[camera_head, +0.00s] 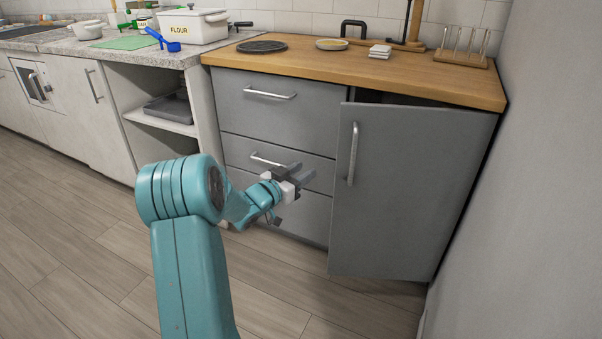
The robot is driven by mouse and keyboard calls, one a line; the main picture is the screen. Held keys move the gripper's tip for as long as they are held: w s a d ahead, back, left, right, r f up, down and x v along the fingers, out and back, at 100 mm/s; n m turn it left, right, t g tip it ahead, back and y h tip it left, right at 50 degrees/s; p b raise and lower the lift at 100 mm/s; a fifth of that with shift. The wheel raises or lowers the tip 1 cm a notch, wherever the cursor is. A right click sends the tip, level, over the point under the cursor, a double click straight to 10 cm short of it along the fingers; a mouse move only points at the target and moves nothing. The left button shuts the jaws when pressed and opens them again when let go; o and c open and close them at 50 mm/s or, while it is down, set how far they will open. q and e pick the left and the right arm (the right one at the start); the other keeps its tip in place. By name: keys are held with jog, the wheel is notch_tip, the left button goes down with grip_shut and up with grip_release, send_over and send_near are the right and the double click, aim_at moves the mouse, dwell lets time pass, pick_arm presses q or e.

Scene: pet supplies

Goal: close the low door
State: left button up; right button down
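The low door (408,190) is a grey cabinet door at the right end of the counter. It stands partly open, with a dark gap along its top edge beneath the worktop. Its upright metal handle (353,154) is near its left edge. My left gripper (306,173) is to the left of the door and its handle, in front of the grey drawers. Its two dark fingers are apart with nothing between them. The gripper appears clear of the door. My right gripper is out of view.
Grey drawers (285,103) with bar handles are left of the door. The wooden worktop (400,75) holds a dark round plate (262,46), a small bowl (332,44) and a rack (462,50). A wall (550,150) stands close on the right. The floor (90,245) is clear.

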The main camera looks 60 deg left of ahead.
pick_arm(q)
jog(key=p+v, duration=0.3)
jog(key=v, duration=1.3)
jog(key=shift+s, duration=0.2)
